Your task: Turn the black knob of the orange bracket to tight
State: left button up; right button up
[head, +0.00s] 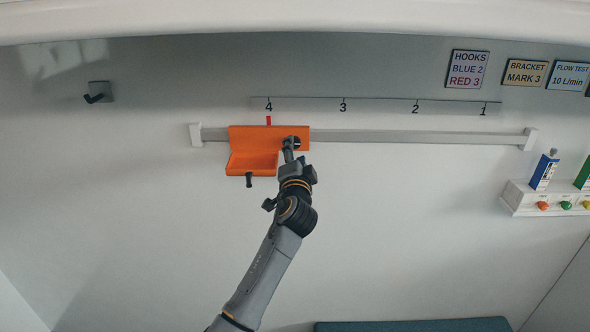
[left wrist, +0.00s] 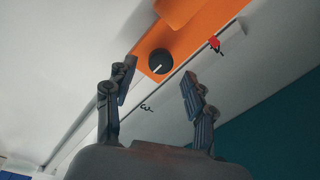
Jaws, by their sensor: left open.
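The orange bracket (head: 254,163) sits on the grey wall rail near mark 4, and its orange face also shows in the left wrist view (left wrist: 205,30). A red pointer (head: 268,120) stands at its top edge near the 4. The round black knob (left wrist: 160,61) is on the bracket's face and bears a short white line. In the head view my gripper mostly hides the knob. My left gripper (head: 290,147) is open in front of the bracket's right part. In the left wrist view its fingers (left wrist: 158,72) stand apart, with the knob beyond the gap between them. My right gripper is not seen.
The rail (head: 420,136) runs right from the bracket below a scale numbered 4 to 1. A sign (head: 525,72) reads "BRACKET MARK 3". A white shelf (head: 515,201) with bottles is at the right, and a dark hook (head: 98,93) at the upper left.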

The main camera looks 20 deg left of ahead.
pick_arm(q)
jog(key=v, duration=0.9)
